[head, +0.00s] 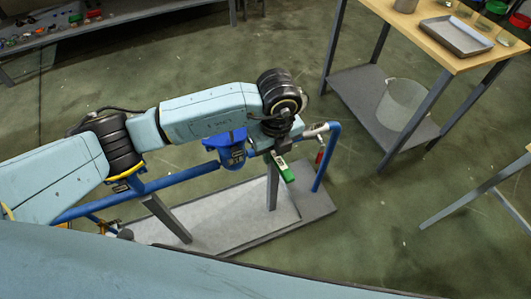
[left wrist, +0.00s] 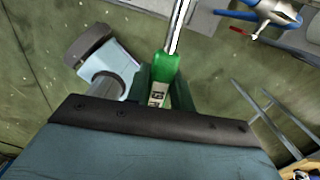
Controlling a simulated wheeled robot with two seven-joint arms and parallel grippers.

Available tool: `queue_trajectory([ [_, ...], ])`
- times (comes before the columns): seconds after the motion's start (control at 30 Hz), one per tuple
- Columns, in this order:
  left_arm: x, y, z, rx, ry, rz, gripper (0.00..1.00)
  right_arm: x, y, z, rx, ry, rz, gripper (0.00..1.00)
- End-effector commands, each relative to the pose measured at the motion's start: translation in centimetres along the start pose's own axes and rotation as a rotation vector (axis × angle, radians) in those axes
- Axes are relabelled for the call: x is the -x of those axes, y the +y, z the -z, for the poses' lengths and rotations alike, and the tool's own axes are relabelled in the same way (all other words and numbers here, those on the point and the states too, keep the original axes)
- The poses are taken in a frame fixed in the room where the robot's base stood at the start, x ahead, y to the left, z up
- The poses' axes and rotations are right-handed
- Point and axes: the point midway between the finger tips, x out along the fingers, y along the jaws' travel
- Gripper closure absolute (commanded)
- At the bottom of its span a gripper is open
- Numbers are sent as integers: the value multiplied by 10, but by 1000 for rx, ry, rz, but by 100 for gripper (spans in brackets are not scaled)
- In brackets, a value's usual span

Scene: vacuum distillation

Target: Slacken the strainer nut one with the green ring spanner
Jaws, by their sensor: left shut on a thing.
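My left gripper (head: 283,147) is shut on the green ring spanner (head: 288,173), beside the blue pipework. In the left wrist view the spanner's green handle (left wrist: 166,67) sits between the fingers, and its silver shank runs up out of the top edge. The ring end cannot be made out. A blue strainer body (head: 232,157) hangs in the pipe line just left of the gripper in the head view. Strainer nut one cannot be told apart at this size. Whether the spanner touches a nut cannot be seen. My right gripper is not in view.
A blue pipe (head: 326,158) rises at the right end of the grey skid base (head: 313,207). A wooden-topped table (head: 425,28) with a metal tray (head: 456,36) stands at the upper right, a clear bucket (head: 401,104) on its lower shelf. A grey bench (head: 130,10) is at upper left.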

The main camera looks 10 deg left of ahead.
Motion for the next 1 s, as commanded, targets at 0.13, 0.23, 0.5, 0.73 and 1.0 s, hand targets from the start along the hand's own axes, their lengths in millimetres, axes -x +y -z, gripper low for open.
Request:
queue_trajectory([
  [0.13,-4,-6,-1,45,-3,-4,100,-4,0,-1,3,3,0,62],
  [0.23,-4,-6,-1,46,-3,-5,100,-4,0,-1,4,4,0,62],
  [0.5,-6,-14,-1,99,-3,-9,100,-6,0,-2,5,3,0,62],
  [0.73,-8,-31,-4,220,-4,-19,100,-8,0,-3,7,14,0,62],
  [1.0,-9,-31,-4,230,-4,-21,100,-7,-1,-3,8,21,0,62],
])
